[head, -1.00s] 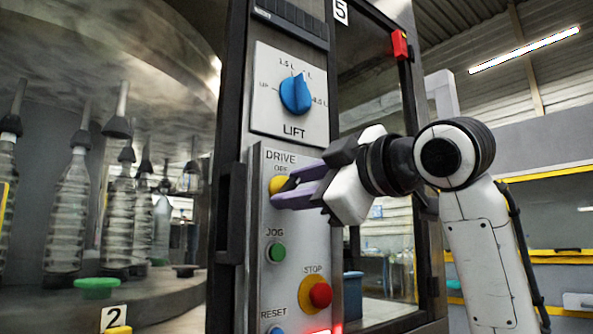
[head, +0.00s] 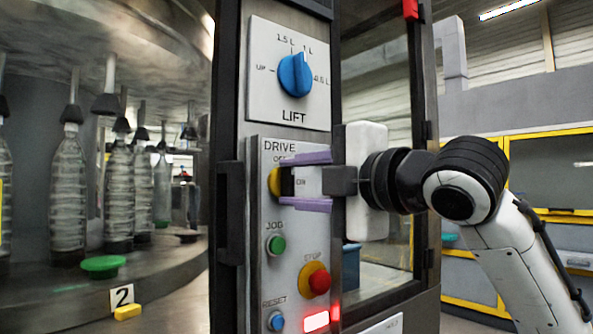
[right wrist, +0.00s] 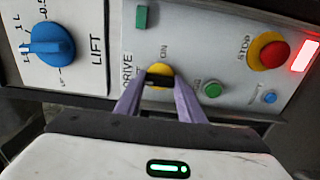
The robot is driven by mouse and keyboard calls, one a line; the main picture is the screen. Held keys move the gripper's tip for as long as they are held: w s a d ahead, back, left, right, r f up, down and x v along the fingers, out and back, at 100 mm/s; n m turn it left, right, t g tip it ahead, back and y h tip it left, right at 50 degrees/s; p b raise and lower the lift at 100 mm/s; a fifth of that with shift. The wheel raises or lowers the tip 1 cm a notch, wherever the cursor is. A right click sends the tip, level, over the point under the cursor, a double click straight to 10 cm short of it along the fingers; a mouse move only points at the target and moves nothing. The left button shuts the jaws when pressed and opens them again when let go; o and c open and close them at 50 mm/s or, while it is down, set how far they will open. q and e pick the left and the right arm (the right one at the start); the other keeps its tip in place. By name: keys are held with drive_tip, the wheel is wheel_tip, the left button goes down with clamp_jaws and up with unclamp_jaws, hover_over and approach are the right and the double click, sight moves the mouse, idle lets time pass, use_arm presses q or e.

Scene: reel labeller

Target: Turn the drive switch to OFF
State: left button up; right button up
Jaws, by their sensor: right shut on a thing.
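The drive switch (head: 274,181) has a yellow base and a black handle, on the grey panel under the DRIVE label. OFF is marked above it and ON to its right. My right gripper (head: 283,181) reaches in from the right, its purple fingers above and below the handle, shut on it. In the right wrist view the black handle of the drive switch (right wrist: 160,79) lies between the fingertips of my right gripper (right wrist: 159,86). I cannot tell which mark the handle points to. My left gripper is not in view.
The blue LIFT knob (head: 295,75) is above. The green JOG button (head: 275,245), red STOP button (head: 319,281) and blue RESET button (head: 276,321) are below. A red light (head: 316,321) glows beside RESET. Bottles (head: 69,190) stand in the machine at left.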

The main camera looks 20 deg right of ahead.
drive_tip(key=shift+f, duration=0.1)
idle(0.4)
drive_tip(key=o, duration=1)
drive_tip(key=shift+o, duration=0.2)
drive_tip(key=shift+s, duration=0.2)
drive_tip(key=v, duration=1)
